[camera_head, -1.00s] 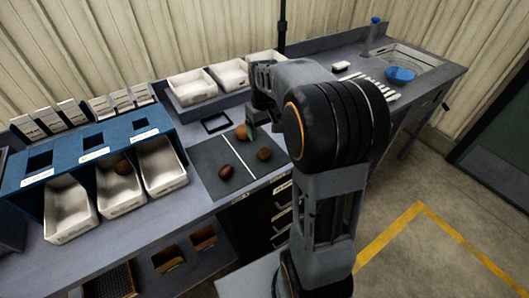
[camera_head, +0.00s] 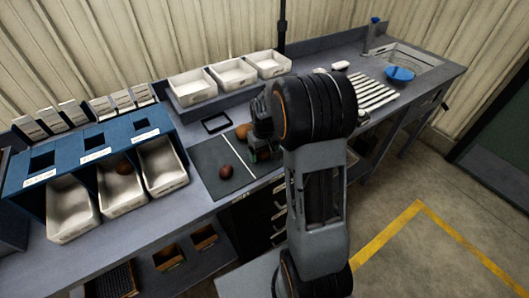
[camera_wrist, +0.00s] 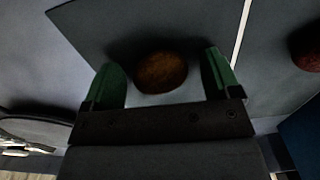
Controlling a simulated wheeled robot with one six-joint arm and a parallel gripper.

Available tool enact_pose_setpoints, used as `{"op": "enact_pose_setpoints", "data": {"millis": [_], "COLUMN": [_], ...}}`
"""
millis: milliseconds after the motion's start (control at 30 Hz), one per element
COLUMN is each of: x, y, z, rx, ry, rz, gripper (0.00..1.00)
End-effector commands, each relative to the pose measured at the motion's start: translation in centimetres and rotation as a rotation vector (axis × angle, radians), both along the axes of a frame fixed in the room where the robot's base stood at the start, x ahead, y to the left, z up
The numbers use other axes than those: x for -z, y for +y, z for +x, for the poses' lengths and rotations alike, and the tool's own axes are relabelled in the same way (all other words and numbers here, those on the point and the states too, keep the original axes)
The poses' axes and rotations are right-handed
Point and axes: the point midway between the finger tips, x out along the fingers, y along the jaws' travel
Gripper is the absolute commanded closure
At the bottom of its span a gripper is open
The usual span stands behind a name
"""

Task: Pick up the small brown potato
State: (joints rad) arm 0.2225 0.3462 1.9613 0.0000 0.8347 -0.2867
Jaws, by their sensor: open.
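A small brown potato (camera_wrist: 161,72) lies on the dark mat (camera_wrist: 190,22) in the wrist view, between the two green fingers of my gripper (camera_wrist: 163,72). The fingers are apart, with a gap on each side of it; I cannot tell how far down they reach around it. A reddish potato (camera_head: 226,171) lies left of the mat's white line and shows at the wrist view's right edge (camera_wrist: 306,48).
A blue rack (camera_head: 92,153) with white sloping bins stands left; one bin holds a potato (camera_head: 124,167). White trays (camera_head: 232,73) line the back. A black frame (camera_head: 216,123) lies behind the mat. White strips (camera_head: 372,95) and a blue bowl (camera_head: 400,74) are at right.

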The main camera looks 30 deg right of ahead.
Motion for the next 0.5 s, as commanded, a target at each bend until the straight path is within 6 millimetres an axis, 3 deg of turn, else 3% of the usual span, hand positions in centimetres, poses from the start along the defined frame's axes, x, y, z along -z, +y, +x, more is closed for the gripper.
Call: {"op": "enact_pose_setpoints", "data": {"millis": [233,500], "x": [0.13,0.1], "y": [0.01,0.01], "z": [0.0,0.01], "rx": [0.0,0.0], "ry": [0.0,-0.001], "rz": [0.0,0.0], "gripper": [0.17,0.42]}}
